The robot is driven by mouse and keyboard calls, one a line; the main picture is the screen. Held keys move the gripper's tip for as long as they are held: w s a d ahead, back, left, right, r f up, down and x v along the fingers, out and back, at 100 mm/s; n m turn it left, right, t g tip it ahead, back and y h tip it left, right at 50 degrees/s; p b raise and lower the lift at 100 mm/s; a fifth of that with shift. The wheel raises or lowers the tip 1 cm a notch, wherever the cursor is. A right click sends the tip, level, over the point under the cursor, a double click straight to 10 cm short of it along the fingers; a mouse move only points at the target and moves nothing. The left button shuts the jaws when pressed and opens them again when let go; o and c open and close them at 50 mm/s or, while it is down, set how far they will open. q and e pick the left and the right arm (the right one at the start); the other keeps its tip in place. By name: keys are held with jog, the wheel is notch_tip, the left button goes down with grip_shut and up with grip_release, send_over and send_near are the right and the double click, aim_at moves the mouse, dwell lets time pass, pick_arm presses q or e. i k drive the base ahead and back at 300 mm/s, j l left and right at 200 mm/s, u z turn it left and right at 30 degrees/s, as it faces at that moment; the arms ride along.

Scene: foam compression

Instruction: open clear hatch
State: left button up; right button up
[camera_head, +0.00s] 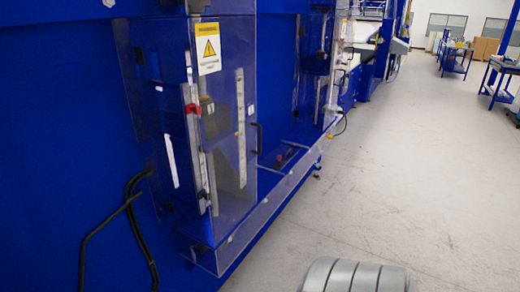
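The clear hatch (222,95) is a transparent panel on the front of the blue machine, left of the middle. It looks closed over the inside parts. A yellow and white warning label (208,48) is stuck near its top left. A small black handle (258,138) sits on its right side. Through the panel I see a pale vertical strip, a metal rail and a red part (193,110). Neither of my grippers is in view. A grey ribbed rounded shape shows at the bottom edge, probably part of me.
The blue machine (60,110) fills the left side and runs away to the back. A second clear-covered bay (315,60) stands beyond the hatch. Black bent tubes or cables (130,205) stick out at the lower left. The grey floor (420,170) on the right is open, with blue tables (500,85) far back.

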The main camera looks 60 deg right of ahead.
aim_at(281, 153)
jog(key=z, duration=2.15)
jog(key=i+l+u, duration=0.15)
jog(key=i, duration=0.25)
jog(key=i+l+u, duration=0.1)
jog(key=i, duration=0.3)
jog(key=i+l+u, duration=0.15)
jog(key=i+l, duration=0.15)
jog(key=i, duration=0.1)
